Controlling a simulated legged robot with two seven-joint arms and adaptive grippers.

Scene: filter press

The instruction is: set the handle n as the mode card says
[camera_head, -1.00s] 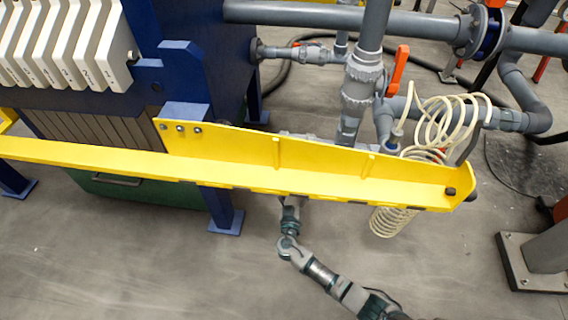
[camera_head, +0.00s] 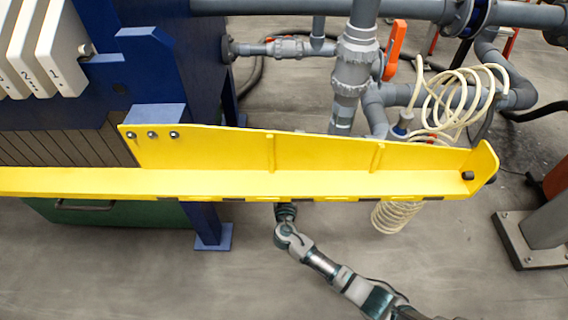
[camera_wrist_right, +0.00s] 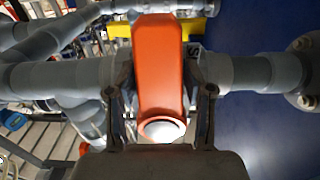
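An orange handle (camera_wrist_right: 158,70) with a pale round cap at its near end fills the middle of the right wrist view. It lies across a grey pipe (camera_wrist_right: 240,72). My right gripper (camera_wrist_right: 162,98) is open, one finger on each side of the handle, with small gaps visible. In the head view my right arm passes under the yellow beam, which hides the gripper. Another view of an orange handle (camera_head: 394,48), on the grey valve pipes, is in the head view; I cannot tell if it is the same one. No mode card or label n is visible. My left gripper is not in view.
The yellow beam (camera_head: 320,183) runs across the head view above my right arm. Blue press frame (camera_head: 150,70) and white numbered plates (camera_head: 62,50) stand at left. A cream coiled hose (camera_head: 440,95) hangs at right. Bare grey floor (camera_head: 120,280) lies in front.

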